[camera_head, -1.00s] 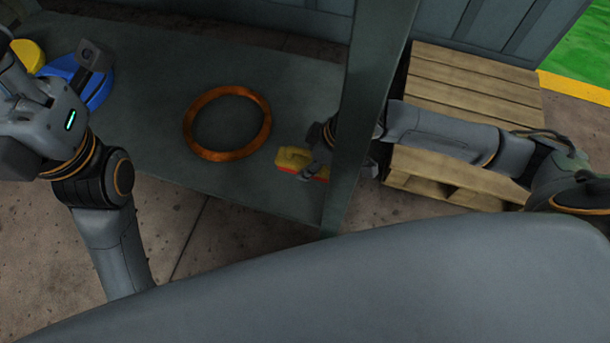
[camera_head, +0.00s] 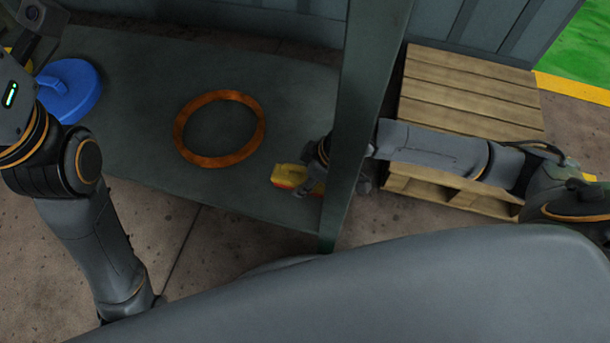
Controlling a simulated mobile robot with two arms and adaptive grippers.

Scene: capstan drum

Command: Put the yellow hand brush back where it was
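The yellow hand brush (camera_head: 288,175), yellow with a red-orange lower side, shows at the right end of the grey table (camera_head: 150,165). It is below and right of the orange ring. My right gripper (camera_head: 303,181) reaches from the right past the post and appears shut across the brush's middle. Its fingers hide part of the brush, and whether the brush touches the table is unclear. My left arm is at the left edge; its gripper (camera_head: 38,14) is at the top left corner, partly cut off, and its fingers cannot be made out.
The orange ring (camera_head: 178,138) lies flat on the table. A blue round object (camera_head: 75,88) is at the table's left. A grey upright post (camera_head: 362,100) stands in front of my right forearm. A wooden pallet (camera_head: 470,85) is behind at right. Table surface around the ring is clear.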

